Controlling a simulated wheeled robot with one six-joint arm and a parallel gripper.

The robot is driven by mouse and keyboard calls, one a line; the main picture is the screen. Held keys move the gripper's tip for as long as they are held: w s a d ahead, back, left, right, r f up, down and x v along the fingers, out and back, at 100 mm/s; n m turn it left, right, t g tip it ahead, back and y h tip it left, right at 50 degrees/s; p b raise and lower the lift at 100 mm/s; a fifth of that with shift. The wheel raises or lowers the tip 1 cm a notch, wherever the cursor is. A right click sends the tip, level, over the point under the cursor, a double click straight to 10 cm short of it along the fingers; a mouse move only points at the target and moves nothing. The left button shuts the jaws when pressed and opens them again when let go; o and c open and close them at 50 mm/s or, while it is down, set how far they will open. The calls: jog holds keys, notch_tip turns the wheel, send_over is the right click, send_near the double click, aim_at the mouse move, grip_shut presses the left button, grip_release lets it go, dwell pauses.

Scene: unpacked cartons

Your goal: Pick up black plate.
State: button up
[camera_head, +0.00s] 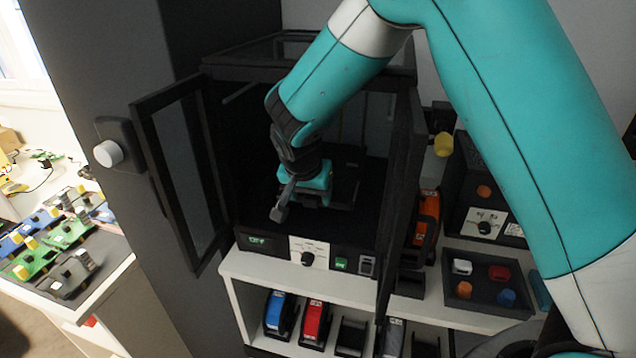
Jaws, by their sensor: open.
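A flat black plate (346,192) lies inside the open dark cabinet (312,238), which looks like a 3D printer. Black on black, its outline is hard to make out, and my arm covers part of it. My gripper (284,208) is inside the cabinet, pointing down, to the left of the visible part of the plate. Its jaws are open and I see nothing between them. I cannot tell whether the fingers touch the plate.
The left glass door (178,165) and right door (400,200) stand open beside my arm. A shelf (300,285) below holds several coloured spools. A tray (463,299) with coloured pieces sits right. A bench with several boards (65,230) is at left.

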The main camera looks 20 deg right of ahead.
jog(key=shift+w+f, duration=0.2)
jog(key=shift+f, duration=0.4)
jog(key=c, duration=1.2)
jog(key=shift+o, duration=0.2)
jog(key=shift+r, duration=0.1)
jog(key=shift+r+b, duration=0.4)
jog(key=shift+r, duration=0.15)
notch_tip(320, 180, up, 2)
jog(key=shift+r+b, duration=0.15)
jog(key=shift+b, duration=0.4)
jog(key=s+a+b, duration=0.5)
jog(key=s+a, duration=0.5)
jog(key=s, duration=0.4)
jog(key=shift+s+a+b, duration=0.25)
jog(key=shift+s+b, duration=0.05)
jog(key=shift+r, duration=0.1)
